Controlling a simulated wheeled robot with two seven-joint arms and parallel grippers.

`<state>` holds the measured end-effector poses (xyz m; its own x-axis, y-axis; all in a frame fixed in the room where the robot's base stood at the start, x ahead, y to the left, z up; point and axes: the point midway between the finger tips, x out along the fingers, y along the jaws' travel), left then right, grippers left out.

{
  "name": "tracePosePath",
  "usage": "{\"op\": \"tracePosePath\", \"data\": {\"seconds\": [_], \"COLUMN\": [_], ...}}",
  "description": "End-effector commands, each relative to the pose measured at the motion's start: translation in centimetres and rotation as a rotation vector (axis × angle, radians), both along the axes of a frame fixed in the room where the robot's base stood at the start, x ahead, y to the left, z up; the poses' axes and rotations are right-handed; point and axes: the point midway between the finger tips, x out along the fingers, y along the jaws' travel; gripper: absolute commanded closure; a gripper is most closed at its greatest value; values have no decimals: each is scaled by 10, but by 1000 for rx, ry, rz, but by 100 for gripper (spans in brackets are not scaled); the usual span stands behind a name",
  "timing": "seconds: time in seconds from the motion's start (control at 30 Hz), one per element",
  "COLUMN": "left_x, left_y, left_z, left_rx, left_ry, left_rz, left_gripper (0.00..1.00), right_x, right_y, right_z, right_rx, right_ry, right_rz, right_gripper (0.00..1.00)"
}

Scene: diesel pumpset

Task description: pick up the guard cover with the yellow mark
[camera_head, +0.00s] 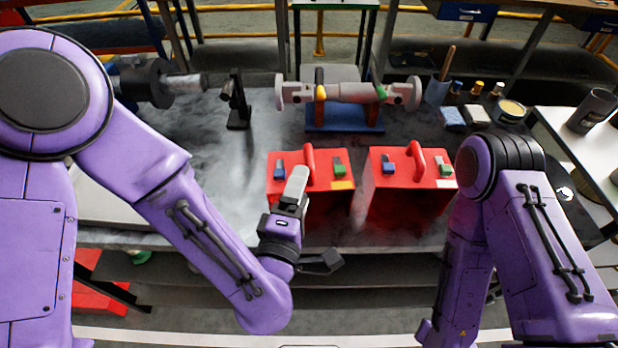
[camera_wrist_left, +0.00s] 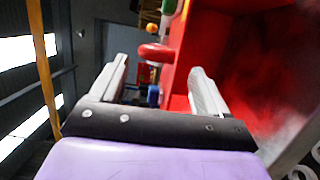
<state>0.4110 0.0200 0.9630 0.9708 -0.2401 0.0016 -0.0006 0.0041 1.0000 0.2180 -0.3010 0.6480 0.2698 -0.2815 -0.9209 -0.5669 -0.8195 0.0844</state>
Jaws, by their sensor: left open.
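Two red guard covers with arched red handles stand side by side on the grey bench. The left cover (camera_head: 318,200) has a yellow mark (camera_head: 342,184) on its top front edge, plus a blue and a green piece on top. The right cover (camera_head: 405,195) has a whitish mark instead. My left gripper (camera_head: 297,182) is in front of the left part of the yellow-marked cover and overlaps it in the picture. In the left wrist view my left gripper (camera_wrist_left: 160,85) is open, with a red handle (camera_wrist_left: 157,52) and a blue piece (camera_wrist_left: 153,95) seen beyond its fingers. My right gripper is out of view.
Behind the covers, a metal shaft (camera_head: 350,92) rests on a blue stand (camera_head: 345,117). A black stand (camera_head: 238,105) is behind to the left. A cup (camera_head: 437,90) and small containers stand back right. The bench left of the covers is mostly clear.

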Motion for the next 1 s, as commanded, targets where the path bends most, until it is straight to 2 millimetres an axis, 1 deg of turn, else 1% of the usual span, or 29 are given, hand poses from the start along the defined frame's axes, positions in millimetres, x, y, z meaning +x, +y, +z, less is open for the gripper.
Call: {"op": "tracePosePath", "data": {"seconds": [0.07, 0.2, 0.3, 0.4, 0.57, 0.6, 0.67, 0.7, 0.77, 0.8, 0.83, 1.0], "left_x": [9, 33, 48, 55, 55, 55, 55, 55, 55, 54, 54, 54], "left_y": [-2, -8, -12, -14, -15, -15, -15, -15, -15, -15, -15, -15], "left_z": [2, 4, 2, 0, -2, -2, -2, -2, -2, -3, -3, -3], "left_rx": [-1, 0, 1, 2, 2, 2, 3, 3, 5, 5, 5, 6], "left_ry": [0, 2, 1, 1, 0, 0, 0, 1, 2, 3, 4, 4], "left_rz": [2, 0, -2, -4, -5, -5, -5, -6, -6, -6, -6, -7], "left_gripper": [24, 24, 24, 24, 24, 30, 50, 63, 82, 96, 100, 100], "right_x": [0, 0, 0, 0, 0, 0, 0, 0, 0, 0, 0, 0], "right_y": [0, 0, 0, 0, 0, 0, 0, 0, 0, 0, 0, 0], "right_z": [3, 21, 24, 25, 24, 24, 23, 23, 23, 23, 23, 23], "right_rx": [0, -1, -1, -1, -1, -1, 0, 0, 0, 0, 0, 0], "right_ry": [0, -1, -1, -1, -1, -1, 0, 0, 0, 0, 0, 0], "right_rz": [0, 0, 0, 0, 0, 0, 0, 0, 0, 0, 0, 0], "right_gripper": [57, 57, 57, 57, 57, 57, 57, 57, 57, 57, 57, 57]}}
